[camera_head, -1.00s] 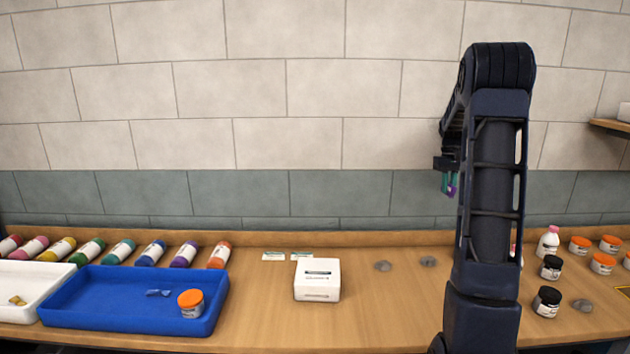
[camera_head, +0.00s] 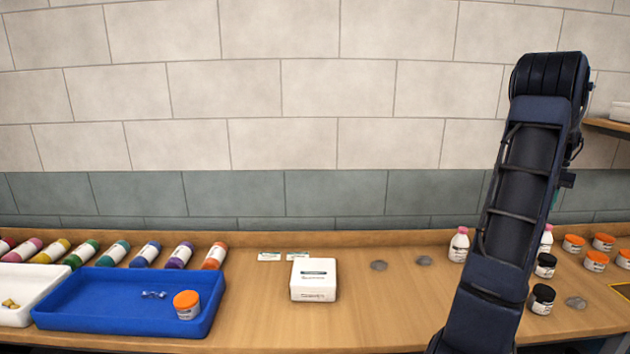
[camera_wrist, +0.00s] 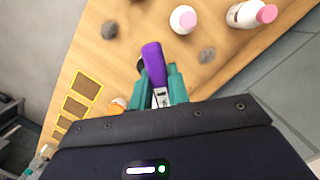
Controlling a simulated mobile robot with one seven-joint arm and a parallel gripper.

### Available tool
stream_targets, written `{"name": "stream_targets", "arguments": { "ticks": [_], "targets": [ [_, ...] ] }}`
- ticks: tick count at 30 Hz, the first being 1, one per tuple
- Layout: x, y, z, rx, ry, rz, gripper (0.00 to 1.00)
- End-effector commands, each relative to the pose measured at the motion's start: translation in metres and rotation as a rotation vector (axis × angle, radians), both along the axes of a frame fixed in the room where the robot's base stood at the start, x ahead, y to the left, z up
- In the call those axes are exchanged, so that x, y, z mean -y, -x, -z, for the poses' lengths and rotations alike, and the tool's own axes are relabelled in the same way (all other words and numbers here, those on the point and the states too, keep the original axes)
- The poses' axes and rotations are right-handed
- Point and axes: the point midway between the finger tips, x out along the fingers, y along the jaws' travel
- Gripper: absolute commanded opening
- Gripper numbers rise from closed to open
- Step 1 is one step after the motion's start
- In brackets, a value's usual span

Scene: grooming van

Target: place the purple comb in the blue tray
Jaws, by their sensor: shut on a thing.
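The purple comb (camera_wrist: 153,62) shows in the wrist view, held between the teal fingers of my gripper (camera_wrist: 161,88). My gripper is shut on it, above the wooden counter. In the head view my arm stands on the right and hides the comb; only a little of the gripper shows at the arm's right edge. The blue tray (camera_head: 85,318) lies on the counter at the left, far from my gripper. It holds an orange-lidded jar (camera_head: 187,305) and a small bluish clear item (camera_head: 153,295).
A white tray (camera_head: 40,285) adjoins the blue tray. Several coloured bottles lie behind them. A white box (camera_head: 313,280) stands mid-counter, with grey stones (camera_head: 379,266) beside it. Pink-capped bottles (camera_head: 459,245) and several jars (camera_head: 541,299) stand near my arm at the right.

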Motion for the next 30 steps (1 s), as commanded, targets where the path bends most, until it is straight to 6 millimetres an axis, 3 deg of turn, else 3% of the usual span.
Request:
{"name": "stream_targets", "arguments": {
  "ticks": [8, 11, 14, 22, 30],
  "targets": [
    [0.011, 0.011, 0.000, 0.000, -0.001, 0.036, 0.00],
    [0.002, 0.008, 0.000, 0.001, -0.001, 0.021, 0.00],
    [-0.020, 0.002, 0.001, 0.003, -0.002, -0.014, 0.00],
    [-0.130, -0.014, 0.011, 0.006, -0.008, -0.191, 0.00],
    [-0.248, -0.004, 0.027, 0.004, -0.009, -0.390, 0.00]
  ]
}}
